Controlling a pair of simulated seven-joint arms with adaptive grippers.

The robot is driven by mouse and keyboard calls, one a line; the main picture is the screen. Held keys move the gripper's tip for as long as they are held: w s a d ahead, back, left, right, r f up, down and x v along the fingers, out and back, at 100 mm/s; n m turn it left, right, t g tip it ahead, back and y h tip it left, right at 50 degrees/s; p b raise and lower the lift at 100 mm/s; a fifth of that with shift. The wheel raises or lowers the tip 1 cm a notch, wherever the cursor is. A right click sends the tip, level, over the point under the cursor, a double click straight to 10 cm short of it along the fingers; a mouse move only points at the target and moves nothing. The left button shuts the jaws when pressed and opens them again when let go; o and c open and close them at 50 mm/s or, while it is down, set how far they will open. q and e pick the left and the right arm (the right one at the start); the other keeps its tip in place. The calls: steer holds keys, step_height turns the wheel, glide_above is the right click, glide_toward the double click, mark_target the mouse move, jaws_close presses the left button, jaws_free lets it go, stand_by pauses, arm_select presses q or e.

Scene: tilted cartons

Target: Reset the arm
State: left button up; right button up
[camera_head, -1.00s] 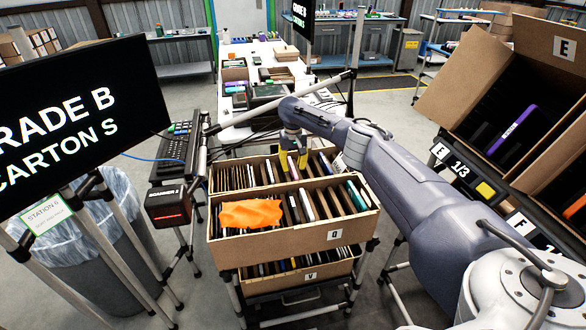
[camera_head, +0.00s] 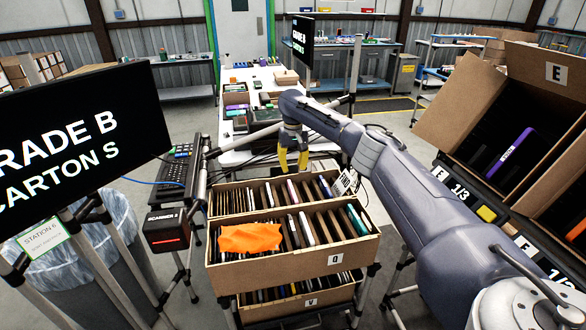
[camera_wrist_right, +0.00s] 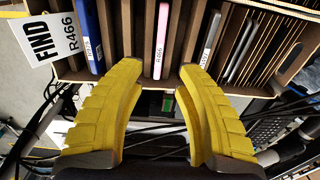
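Beyond the fingertips stand a blue device (camera_wrist_right: 90,30), a pink-edged device labelled R466 (camera_wrist_right: 161,40) and a grey one (camera_wrist_right: 210,38), upright in carton slots. A white tag reading FIND R466 (camera_wrist_right: 50,38) is at the carton's edge. My left gripper is in neither current view.
An orange cloth (camera_head: 250,238) lies over the carton's left front. A scanner (camera_head: 167,231) and a monitor (camera_head: 75,130) stand at left. A tilted carton marked E (camera_head: 558,72) is at right. A white worktable (camera_head: 235,138) lies behind.

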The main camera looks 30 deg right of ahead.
steer(key=shift+r, duration=0.1)
step_height(320, 180, up, 7)
stand_by(0.7)
stand_by(0.4)
